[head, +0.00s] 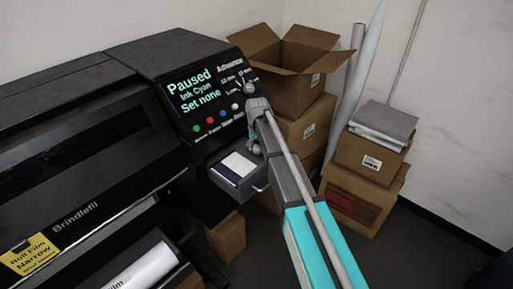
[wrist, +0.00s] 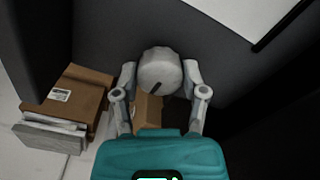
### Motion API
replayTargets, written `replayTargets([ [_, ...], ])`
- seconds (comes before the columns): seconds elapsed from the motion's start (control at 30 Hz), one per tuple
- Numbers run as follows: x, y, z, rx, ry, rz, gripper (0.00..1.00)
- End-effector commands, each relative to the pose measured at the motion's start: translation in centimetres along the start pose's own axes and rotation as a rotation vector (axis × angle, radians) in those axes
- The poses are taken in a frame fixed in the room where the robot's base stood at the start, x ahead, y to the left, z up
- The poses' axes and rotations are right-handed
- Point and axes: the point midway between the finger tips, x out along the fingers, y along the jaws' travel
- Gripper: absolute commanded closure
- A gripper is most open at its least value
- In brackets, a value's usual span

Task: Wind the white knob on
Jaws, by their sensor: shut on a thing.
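The white knob (wrist: 160,72) sits between my fingers in the wrist view, round and pale, with a dark pointer mark slanting to the lower left. My gripper (wrist: 160,78) is shut on it, one finger at each side. In the head view my gripper (head: 251,96) reaches up to the control panel under the word "Advance". The knob (head: 249,87) shows there only as a small pale shape, partly hidden by my gripper. Length marks stand around it, too small to read surely. The printer's screen (head: 194,91) reads "Paused", "Ink Cyan", "Set none".
Below the panel an open grey drawer (head: 257,188) holds a white and dark item. Green, red and blue buttons and a pale one (head: 235,106) line the panel. Cardboard boxes (head: 305,131) and pale rolls stand at the right. The floor at the lower right is clear.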

Motion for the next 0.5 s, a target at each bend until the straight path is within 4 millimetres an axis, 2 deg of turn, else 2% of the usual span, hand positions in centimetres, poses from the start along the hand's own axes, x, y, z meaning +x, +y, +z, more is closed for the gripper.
replayTargets([
  [0.2, 0.01, 0.04, 0.02, -0.138, -0.001, 0.000, 0.92],
  [0.5, 0.01, 0.07, 0.02, -0.184, -0.001, 0.000, 0.92],
])
